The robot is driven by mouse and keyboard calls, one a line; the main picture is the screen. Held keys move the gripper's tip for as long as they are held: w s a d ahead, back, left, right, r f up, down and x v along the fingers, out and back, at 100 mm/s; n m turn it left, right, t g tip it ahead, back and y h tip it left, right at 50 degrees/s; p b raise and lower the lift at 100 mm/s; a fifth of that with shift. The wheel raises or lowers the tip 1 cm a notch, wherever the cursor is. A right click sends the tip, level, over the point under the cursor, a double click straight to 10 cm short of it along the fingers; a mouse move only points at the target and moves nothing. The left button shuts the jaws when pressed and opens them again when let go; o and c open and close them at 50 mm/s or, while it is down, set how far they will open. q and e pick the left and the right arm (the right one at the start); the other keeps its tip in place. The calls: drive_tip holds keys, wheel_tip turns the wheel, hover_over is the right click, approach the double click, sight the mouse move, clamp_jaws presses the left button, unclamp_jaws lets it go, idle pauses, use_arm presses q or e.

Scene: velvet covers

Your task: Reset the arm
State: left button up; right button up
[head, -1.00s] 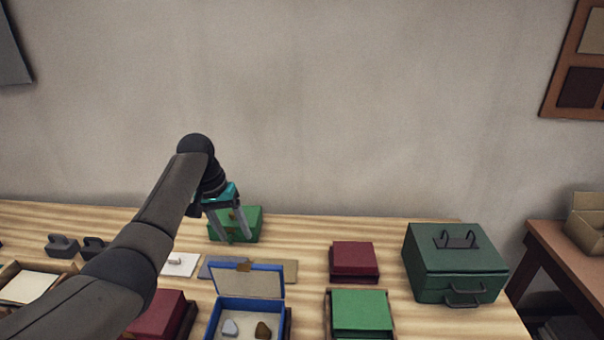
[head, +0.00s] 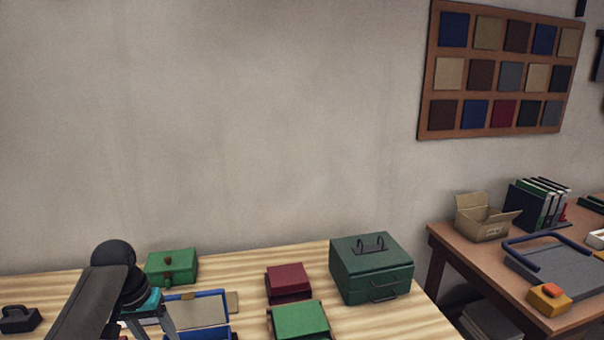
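My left arm comes in from the lower left of the head view. Its gripper (head: 148,326) points down over the wooden table, in front of the small green box with a brown knob and beside the open blue box. The fingers look spread apart, with nothing seen between them; the tips are near the bottom edge of the picture. My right gripper is not in view.
The table (head: 235,262) holds a green box (head: 172,267), an open blue box (head: 205,310), a dark red box (head: 288,280), a bright green box (head: 300,320) and a dark green case (head: 371,272). A second table (head: 515,260) stands right.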

use_arm(q)
drive_tip(key=s+d+f+m+y, duration=0.1)
drive_tip(key=s+d+f, duration=0.3)
drive_tip(key=s, duration=0.3)
drive_tip(key=s+d+f+m, duration=0.2)
drive_tip(key=s+d+f, duration=0.2)
drive_tip(key=s+f, duration=0.15)
drive_tip(key=s+d+r+t, duration=0.1)
drive_tip(key=s+d+r, duration=0.15)
drive_tip(key=s, duration=0.55)
drive_tip(key=s+d+r+t, duration=0.1)
drive_tip(key=s+d+r, duration=0.15)
drive_tip(key=s, duration=0.65)
wheel_tip(320, 180, down, 28)
drive_tip(key=s+g+b, duration=0.1)
drive_tip(key=b, duration=0.6)
drive_tip(key=s+a+f+b, duration=0.1)
drive_tip(key=s+f+b, duration=0.2)
drive_tip(key=s+f, duration=0.5)
drive_tip(key=s+a+f+g+b, duration=0.1)
drive_tip(key=s+f+b, duration=0.2)
drive_tip(key=s+f, duration=0.5)
wheel_tip(320, 180, down, 6)
drive_tip(key=shift+a+r+m+b, duration=0.2)
drive_tip(key=shift+a+m+b, duration=0.05)
drive_tip(key=shift+m+b, duration=0.15)
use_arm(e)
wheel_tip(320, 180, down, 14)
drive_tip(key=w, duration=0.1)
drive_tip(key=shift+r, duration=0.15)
